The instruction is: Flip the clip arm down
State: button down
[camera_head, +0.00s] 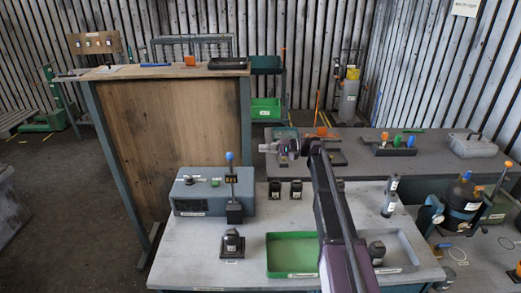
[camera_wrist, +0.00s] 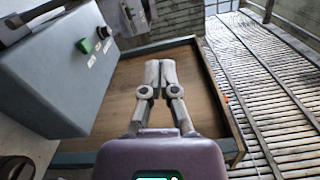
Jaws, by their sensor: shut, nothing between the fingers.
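I cannot make out the clip arm for certain in either view. My gripper (camera_head: 264,148) is above the back of the front bench in the head view, pointing left and far from that housing. In the wrist view my gripper (camera_wrist: 160,65) has its two grey fingers together, with nothing between them.
A grey control box (camera_head: 212,192) with a green button and a blue-tipped upright lever (camera_head: 230,172) stands on the front bench (camera_head: 190,255). A green tray (camera_head: 292,254) sits beside my arm. A tall wooden panel (camera_head: 170,140) stands at left.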

jog(key=s+a, duration=0.4)
jog(key=a, duration=0.6)
jog(key=shift+r+p, duration=0.4)
jog(key=shift+s, duration=0.1)
